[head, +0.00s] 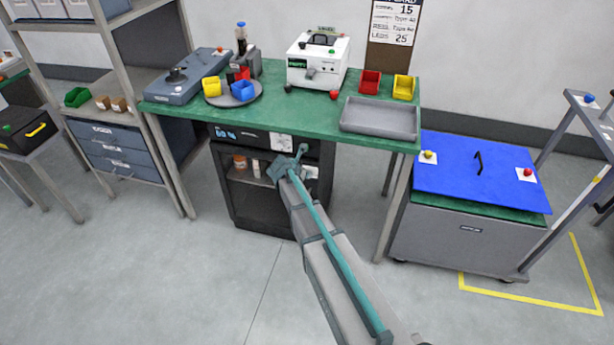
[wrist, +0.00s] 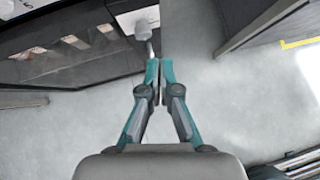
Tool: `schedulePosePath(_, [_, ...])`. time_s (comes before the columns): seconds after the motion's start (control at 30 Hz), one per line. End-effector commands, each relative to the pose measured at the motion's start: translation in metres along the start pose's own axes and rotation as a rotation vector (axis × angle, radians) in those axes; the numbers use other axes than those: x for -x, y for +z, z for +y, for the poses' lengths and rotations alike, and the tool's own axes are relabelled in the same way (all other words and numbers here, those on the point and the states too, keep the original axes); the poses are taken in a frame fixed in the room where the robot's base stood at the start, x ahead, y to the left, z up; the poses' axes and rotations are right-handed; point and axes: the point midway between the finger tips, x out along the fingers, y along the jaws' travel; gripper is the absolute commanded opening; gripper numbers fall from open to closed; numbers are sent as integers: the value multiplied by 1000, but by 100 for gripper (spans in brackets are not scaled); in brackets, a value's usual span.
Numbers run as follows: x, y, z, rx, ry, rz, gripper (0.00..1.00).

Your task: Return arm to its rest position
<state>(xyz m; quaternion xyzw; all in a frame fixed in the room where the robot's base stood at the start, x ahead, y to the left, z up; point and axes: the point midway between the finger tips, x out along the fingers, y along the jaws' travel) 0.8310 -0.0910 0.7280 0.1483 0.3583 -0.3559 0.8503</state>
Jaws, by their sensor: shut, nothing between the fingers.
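My arm (head: 335,262) reaches from the bottom of the head view toward the black cabinet (head: 262,215) under the green bench. My gripper (wrist: 160,68) is shut and empty in the wrist view, its teal fingertips together. In the head view the gripper end is small in front of the cabinet's right side, and its fingers are hard to make out. A grey knob on a short stem (wrist: 143,28) shows just beyond the fingertips in the wrist view; I cannot tell whether they touch.
The green bench (head: 265,108) above holds a grey tray (head: 380,118), a white device (head: 318,60) and small coloured bins. A blue-topped cart (head: 480,172) stands at right. A shelf rack (head: 120,150) stands at left. The floor in front is clear.

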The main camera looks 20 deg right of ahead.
Motion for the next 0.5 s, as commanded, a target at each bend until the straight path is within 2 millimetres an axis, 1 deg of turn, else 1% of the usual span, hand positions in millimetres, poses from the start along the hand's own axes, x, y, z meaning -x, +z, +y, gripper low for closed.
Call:
schedulePosePath(0.03, [7, -1, -2, 0, 1, 0, 0])
schedulePosePath(0.1, [13, -1, -2, 0, 2, 0, 0])
schedulePosePath(0.33, [19, -1, -3, -23, 0, 1, 0])
schedulePosePath(0.43, [19, -1, -4, -103, -5, 4, 0])
schedulePosePath(0.5, [19, -4, -5, -208, -13, 17, 0])
